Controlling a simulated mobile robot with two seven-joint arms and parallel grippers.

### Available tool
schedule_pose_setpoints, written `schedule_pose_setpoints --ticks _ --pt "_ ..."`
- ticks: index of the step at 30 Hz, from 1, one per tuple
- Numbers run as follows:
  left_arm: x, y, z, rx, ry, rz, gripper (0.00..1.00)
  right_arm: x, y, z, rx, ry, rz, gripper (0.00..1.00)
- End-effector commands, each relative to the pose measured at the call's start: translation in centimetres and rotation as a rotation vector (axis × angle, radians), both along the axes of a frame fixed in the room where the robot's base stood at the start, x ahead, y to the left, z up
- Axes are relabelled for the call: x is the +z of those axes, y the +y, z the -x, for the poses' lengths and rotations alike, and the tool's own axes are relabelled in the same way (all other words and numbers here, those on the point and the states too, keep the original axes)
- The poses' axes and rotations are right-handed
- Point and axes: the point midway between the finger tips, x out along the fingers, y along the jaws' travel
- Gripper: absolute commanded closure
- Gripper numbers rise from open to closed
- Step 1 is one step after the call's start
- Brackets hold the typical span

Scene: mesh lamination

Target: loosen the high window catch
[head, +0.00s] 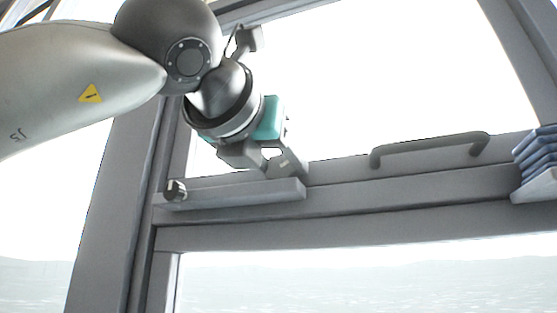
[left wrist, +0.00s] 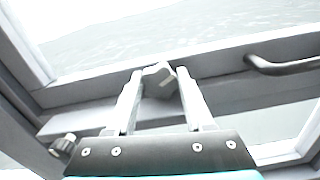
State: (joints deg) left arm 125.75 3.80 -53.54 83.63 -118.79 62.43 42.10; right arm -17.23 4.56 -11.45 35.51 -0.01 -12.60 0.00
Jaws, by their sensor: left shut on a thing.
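The catch appears to be a small grey block (left wrist: 159,82) on the window frame. It sits between the fingertips in the left wrist view, with a darker face on one side. My left gripper (head: 273,163) reaches it from above in the head view, shut on it. The fingertips (left wrist: 160,78) also show in the left wrist view, one on each side of the block. In the head view the fingers partly hide the catch. A long grey bar (head: 235,194) with a dark round knob (head: 175,190) at its left end lies just below. My right gripper is not in view.
A dark bar handle (head: 430,148) is fixed on the frame to the right; it also shows in the left wrist view (left wrist: 285,66). Folded blue things (head: 537,155) rest on a pale ledge (head: 538,188) at the far right. A thick upright frame post (head: 115,210) stands left.

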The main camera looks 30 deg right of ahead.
Motion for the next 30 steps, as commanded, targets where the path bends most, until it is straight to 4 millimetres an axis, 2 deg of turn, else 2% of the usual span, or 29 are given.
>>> schedule_pose_setpoints --ticks 5,11,21,30 --pt "0.0 0.0 0.0 0.000 0.013 0.012 1.00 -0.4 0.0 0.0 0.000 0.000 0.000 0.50" --pt "-0.2 0.0 0.0 -0.001 0.077 0.068 1.00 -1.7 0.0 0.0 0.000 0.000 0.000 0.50" --pt "-0.3 0.1 -0.1 -0.002 0.268 0.230 1.00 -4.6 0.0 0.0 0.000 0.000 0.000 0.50" --pt "-0.2 0.2 -0.2 -0.002 0.406 0.347 1.00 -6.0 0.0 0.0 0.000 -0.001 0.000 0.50"
